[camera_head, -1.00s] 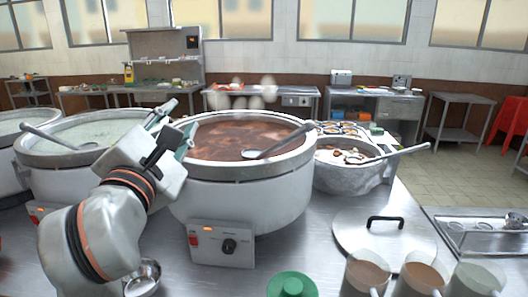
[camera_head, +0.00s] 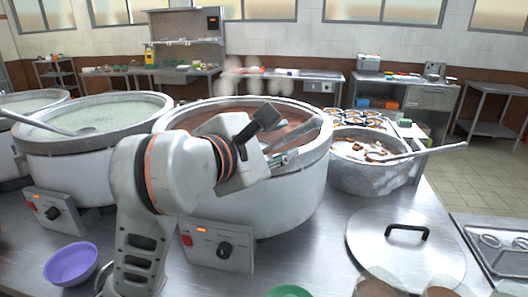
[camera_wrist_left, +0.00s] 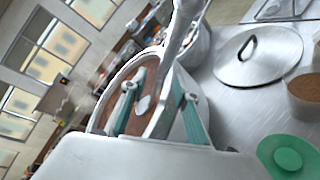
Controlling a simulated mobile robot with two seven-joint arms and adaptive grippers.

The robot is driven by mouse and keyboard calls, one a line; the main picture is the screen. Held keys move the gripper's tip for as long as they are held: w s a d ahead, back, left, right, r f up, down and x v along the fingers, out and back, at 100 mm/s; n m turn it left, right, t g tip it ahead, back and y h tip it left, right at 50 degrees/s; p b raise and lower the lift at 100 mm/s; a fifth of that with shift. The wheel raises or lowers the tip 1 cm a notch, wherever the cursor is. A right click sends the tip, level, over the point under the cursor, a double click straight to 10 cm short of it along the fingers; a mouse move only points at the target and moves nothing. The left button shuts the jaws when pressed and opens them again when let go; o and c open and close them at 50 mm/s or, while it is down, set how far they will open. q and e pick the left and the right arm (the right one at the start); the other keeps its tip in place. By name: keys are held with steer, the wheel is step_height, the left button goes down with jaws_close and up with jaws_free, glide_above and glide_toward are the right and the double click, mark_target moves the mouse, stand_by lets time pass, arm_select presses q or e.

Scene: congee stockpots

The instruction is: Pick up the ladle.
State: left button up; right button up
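A grey metal ladle (camera_head: 303,131) rests in the middle stockpot (camera_head: 290,196), which holds reddish-brown congee. Its handle leans over the pot's right rim. My left gripper (camera_head: 280,157) is at the right front of this pot, close to the handle and partly hiding the ladle. In the left wrist view, the ladle handle (camera_wrist_left: 182,28) runs large and near between the two teal fingers of the left gripper (camera_wrist_left: 158,82). The fingers stand apart, with visible space beside the handle; I cannot tell whether either touches it. My right gripper is not in view.
Another ladle (camera_head: 64,129) lies in the left pot of pale congee (camera_head: 85,157). A third (camera_head: 425,152) leans from the grey pot (camera_head: 368,178) at right. A lid (camera_head: 405,252) and a purple bowl (camera_head: 71,264) lie on the steel counter, which has clear patches between them.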

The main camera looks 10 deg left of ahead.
arm_select(q)
steer(key=shift+x, duration=1.2)
steer(key=shift+w+d+f, duration=0.1)
steer(key=shift+w+f, duration=0.1)
jaws_close()
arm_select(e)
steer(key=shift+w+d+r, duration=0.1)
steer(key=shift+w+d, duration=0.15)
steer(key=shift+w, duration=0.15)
arm_select(q)
steer(key=shift+r, duration=0.1)
